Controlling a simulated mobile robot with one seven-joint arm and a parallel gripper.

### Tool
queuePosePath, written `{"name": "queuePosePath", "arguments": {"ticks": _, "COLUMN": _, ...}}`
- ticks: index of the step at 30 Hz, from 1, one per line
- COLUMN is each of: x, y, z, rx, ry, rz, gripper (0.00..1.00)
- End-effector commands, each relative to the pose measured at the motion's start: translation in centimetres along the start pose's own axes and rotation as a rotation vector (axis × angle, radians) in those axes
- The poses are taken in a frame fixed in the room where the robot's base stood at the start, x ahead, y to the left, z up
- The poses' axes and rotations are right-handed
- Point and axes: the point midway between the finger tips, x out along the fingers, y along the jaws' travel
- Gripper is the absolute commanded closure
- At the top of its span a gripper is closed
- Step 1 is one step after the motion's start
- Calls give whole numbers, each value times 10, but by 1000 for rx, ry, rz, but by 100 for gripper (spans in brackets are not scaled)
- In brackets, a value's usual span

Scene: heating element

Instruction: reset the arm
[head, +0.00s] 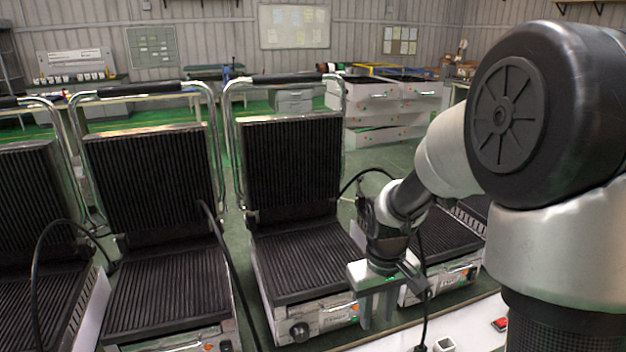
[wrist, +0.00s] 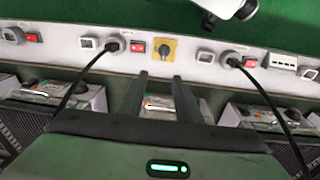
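My gripper (head: 376,322) hangs pointing down in the head view, at the front right of the middle contact grill (head: 295,262). In the wrist view my gripper (wrist: 160,77) shows two dark fingers apart, with nothing held between them. Beyond the fingertips is a white socket panel (wrist: 190,49) with a yellow rotary switch (wrist: 162,48) and red switches (wrist: 137,46). Black plugs with cables sit in the sockets (wrist: 115,44) on either side. My arm hides part of the rightmost grill (head: 440,240) in the head view.
Several open grills with ribbed plates stand in a row, including one at left (head: 165,280). Black cables (head: 228,270) loop over and between them. The white panel (head: 470,330) lies low at front right. White drawer cabinets (head: 385,105) and green floor are behind.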

Motion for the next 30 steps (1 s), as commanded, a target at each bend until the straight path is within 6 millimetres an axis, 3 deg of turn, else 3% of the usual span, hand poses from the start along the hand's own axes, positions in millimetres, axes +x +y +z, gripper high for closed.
{"name": "queuePosePath", "arguments": {"ticks": 1, "x": -28, "y": 0, "z": 6, "rx": 19, "ry": 38, "rz": 21, "gripper": 69}}
{"name": "queuePosePath", "arguments": {"ticks": 3, "x": -61, "y": -2, "z": 19, "rx": 52, "ry": 82, "rz": 40, "gripper": 69}}
{"name": "queuePosePath", "arguments": {"ticks": 9, "x": -134, "y": -14, "z": 66, "rx": 148, "ry": 209, "rz": 66, "gripper": 69}}
{"name": "queuePosePath", "arguments": {"ticks": 15, "x": -169, "y": -26, "z": 105, "rx": 216, "ry": 306, "rz": 61, "gripper": 69}}
{"name": "queuePosePath", "arguments": {"ticks": 25, "x": -193, "y": -43, "z": 151, "rx": 285, "ry": 423, "rz": 29, "gripper": 69}}
{"name": "queuePosePath", "arguments": {"ticks": 27, "x": -220, "y": -41, "z": 147, "rx": 284, "ry": 414, "rz": 30, "gripper": 69}}
{"name": "queuePosePath", "arguments": {"ticks": 30, "x": -240, "y": -40, "z": 145, "rx": 283, "ry": 413, "rz": 30, "gripper": 69}}
